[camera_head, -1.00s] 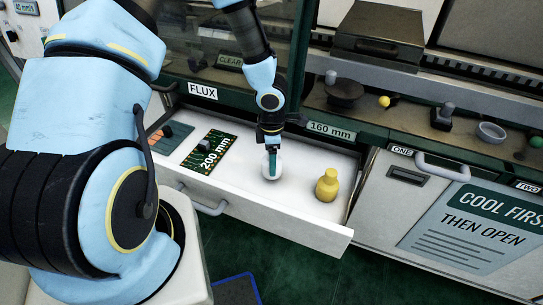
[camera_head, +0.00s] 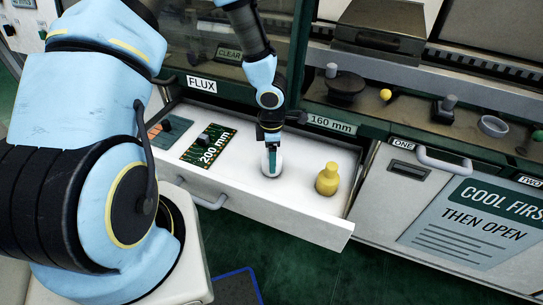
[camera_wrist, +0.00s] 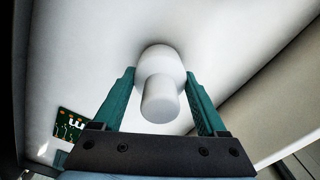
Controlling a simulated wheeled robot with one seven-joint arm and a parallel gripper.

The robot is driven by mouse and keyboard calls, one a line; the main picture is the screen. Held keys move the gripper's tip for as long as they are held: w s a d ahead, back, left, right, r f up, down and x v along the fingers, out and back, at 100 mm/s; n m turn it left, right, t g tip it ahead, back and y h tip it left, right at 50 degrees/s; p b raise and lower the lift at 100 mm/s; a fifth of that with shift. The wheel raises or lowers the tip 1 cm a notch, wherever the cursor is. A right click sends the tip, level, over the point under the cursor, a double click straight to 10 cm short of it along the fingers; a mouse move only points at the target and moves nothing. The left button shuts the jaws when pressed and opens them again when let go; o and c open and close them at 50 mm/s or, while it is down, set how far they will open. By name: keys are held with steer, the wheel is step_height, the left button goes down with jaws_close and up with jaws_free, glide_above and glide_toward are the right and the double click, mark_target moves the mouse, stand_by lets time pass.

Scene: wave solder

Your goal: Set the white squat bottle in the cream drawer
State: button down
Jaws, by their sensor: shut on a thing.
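The white squat bottle (camera_wrist: 160,75) is between the two green fingers of my gripper (camera_wrist: 161,112) in the wrist view, with its neck toward the camera. In the head view my gripper (camera_head: 271,158) is shut on the bottle (camera_head: 277,165), which is partly hidden behind a finger. The cream drawer (camera_head: 250,196) is pulled open, and the bottle is inside its outline, at or just above its floor. I cannot tell whether its base touches the floor.
A yellow bottle (camera_head: 327,180) stands in the drawer to the right. Clear drawer floor lies between. The drawer handle (camera_head: 209,203) juts out in front.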

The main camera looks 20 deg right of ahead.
steer(key=shift+f, duration=0.35)
jaws_free()
steer(key=shift+r, duration=0.1)
step_height(320, 180, up, 11)
steer(key=shift+f+p, duration=0.15)
steer(key=shift+p, duration=0.6)
